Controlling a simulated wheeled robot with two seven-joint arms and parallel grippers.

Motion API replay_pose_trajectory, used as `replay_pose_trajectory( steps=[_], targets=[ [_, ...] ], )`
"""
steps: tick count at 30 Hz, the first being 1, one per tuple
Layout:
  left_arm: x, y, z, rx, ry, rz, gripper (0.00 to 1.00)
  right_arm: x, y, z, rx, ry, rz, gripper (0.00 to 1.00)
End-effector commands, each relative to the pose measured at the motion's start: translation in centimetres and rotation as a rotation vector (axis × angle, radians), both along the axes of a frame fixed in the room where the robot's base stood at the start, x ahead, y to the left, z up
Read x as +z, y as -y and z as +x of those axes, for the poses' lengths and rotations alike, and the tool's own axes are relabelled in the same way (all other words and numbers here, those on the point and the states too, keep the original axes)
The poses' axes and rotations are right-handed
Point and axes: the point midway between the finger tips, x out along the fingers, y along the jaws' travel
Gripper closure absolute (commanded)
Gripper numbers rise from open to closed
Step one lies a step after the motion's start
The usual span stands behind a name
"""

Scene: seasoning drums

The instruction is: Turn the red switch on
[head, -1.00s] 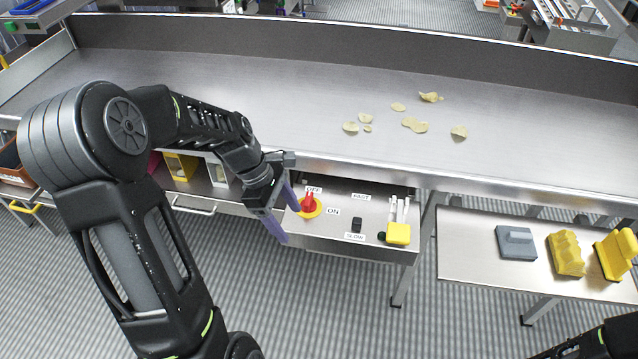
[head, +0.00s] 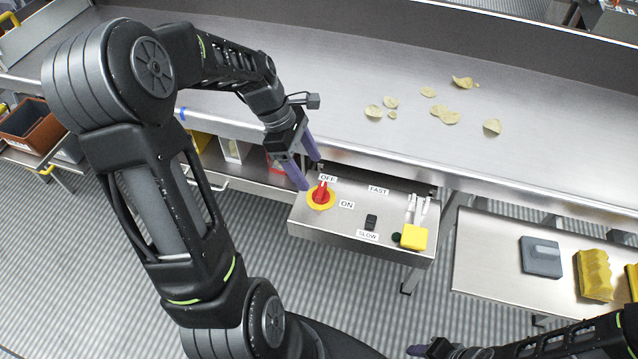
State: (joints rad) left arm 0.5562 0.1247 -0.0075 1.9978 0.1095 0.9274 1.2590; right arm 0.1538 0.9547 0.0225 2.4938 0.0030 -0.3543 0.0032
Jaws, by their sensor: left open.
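The red switch (head: 321,191) is a red knob on a yellow round base, on top of the steel control box (head: 335,229). Its handle points up toward the OFF label (head: 328,178); the ON label (head: 346,204) is to its right. My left gripper (head: 311,174) has purple fingers, open and spread apart, just above and left of the knob. The near finger's tip is close beside the yellow base; I cannot tell if it touches. My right gripper (head: 432,349) shows only partly at the bottom edge, and its jaws are unclear.
The long steel table (head: 350,75) behind has several chips. A side table (head: 490,250) at right holds a grey block (head: 541,257) and yellow pieces.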

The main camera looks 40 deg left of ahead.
Motion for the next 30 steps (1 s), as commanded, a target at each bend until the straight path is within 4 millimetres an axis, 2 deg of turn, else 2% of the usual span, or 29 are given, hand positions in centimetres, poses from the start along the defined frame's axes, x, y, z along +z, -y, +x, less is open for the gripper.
replay_pose_trajectory(
  steps=[15, 25, 30],
  targets=[
    [-6.3, 2.5, 0.8, 0.000, -0.001, 0.000, 0.31, 0.6, 0.0, -0.1, -0.001, -0.002, -0.002, 0.56],
    [-6.7, 2.6, 0.9, 0.000, 0.000, 0.000, 0.31, 0.6, 0.0, -0.1, 0.000, -0.003, -0.002, 0.56],
    [-6.7, 2.6, 0.9, 0.000, 0.000, 0.000, 0.44, 0.6, 0.0, -0.1, 0.000, -0.003, -0.002, 0.56]
  ],
)
